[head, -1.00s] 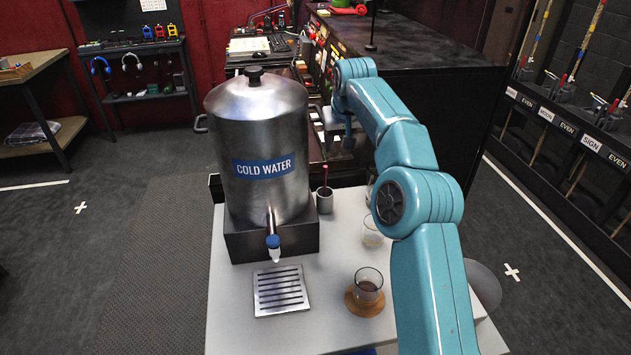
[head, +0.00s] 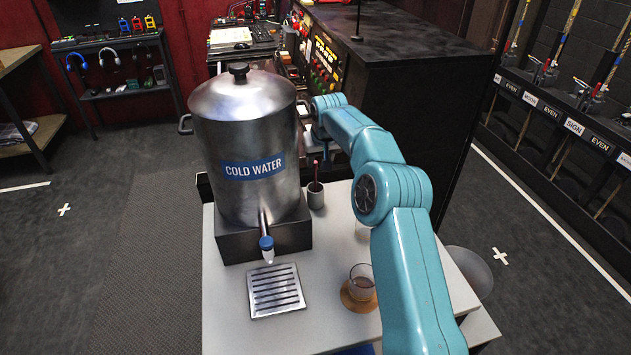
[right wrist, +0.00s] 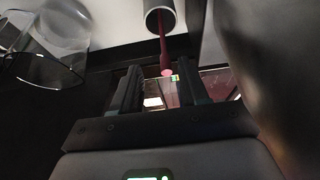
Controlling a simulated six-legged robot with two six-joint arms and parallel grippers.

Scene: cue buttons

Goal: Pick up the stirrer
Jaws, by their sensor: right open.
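The stirrer (head: 316,172) is a thin dark red stick standing upright in a small grey cup (head: 316,196) beside the water dispenser. In the right wrist view, the stirrer (right wrist: 163,50) points out of the cup (right wrist: 162,14), and its pink end lies between the fingertips or just beyond them; I cannot tell which. My right gripper (right wrist: 162,76) is open and holds nothing. In the head view, the right gripper (head: 319,150) is dark and small, right above the stirrer's top. My left gripper is not in view.
A steel dispenser marked COLD WATER (head: 243,140) stands close left of the cup. A clear glass (right wrist: 45,62) lies left in the right wrist view. A drip tray (head: 276,290) is in front.

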